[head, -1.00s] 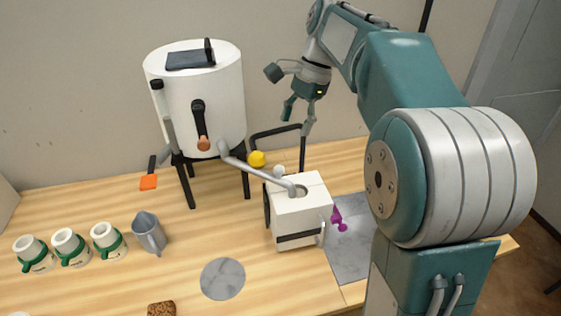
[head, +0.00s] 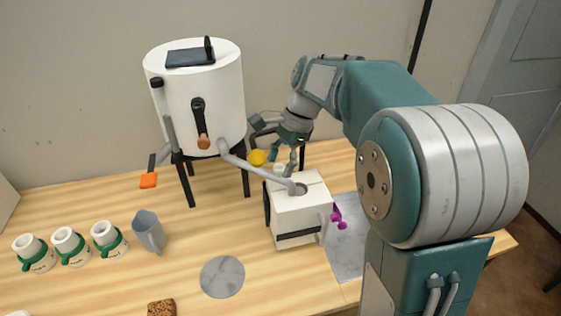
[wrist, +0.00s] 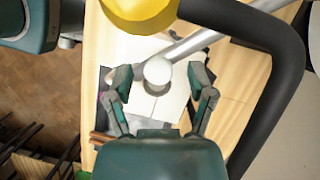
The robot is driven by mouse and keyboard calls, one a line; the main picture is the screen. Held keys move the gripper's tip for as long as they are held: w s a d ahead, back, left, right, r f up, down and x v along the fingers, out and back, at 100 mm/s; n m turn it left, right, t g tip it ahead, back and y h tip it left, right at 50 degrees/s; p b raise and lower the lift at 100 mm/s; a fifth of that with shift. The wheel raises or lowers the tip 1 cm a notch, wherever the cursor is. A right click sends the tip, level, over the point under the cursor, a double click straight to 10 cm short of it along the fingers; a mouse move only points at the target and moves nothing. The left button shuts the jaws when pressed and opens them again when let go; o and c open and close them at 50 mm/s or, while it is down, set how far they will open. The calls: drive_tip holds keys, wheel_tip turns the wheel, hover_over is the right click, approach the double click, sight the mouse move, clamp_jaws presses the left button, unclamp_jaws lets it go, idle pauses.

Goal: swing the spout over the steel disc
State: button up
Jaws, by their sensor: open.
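The spout (head: 253,171) is a grey tube running from the lower front of a white tank (head: 207,115) down to the right. Its end is over the round opening of a white box (head: 297,215). In the wrist view the spout (wrist: 195,45) carries a pale ball knob (wrist: 158,73). The steel disc (head: 222,277) lies flat on the table, front left of the box, with nothing over it. My gripper (head: 283,160) is open above the box. In the wrist view its fingers (wrist: 160,78) are on either side of the knob; I cannot tell whether they touch it.
A yellow ball (head: 257,158) is close left of my gripper, with a black bar (head: 265,122) behind. Several white and green cups (head: 70,246) and a grey jug (head: 149,232) stand left. A purple piece (head: 338,217) is right of the box.

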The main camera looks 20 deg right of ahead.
clamp_jaws()
drive_tip(key=shift+s, duration=0.1)
drive_tip(key=s+a+m+t, duration=0.1)
drive_tip(key=s+a+m, duration=0.1)
drive_tip(key=a+m, duration=0.1)
drive_tip(key=shift+s, duration=0.2)
unclamp_jaws()
idle(0.4)
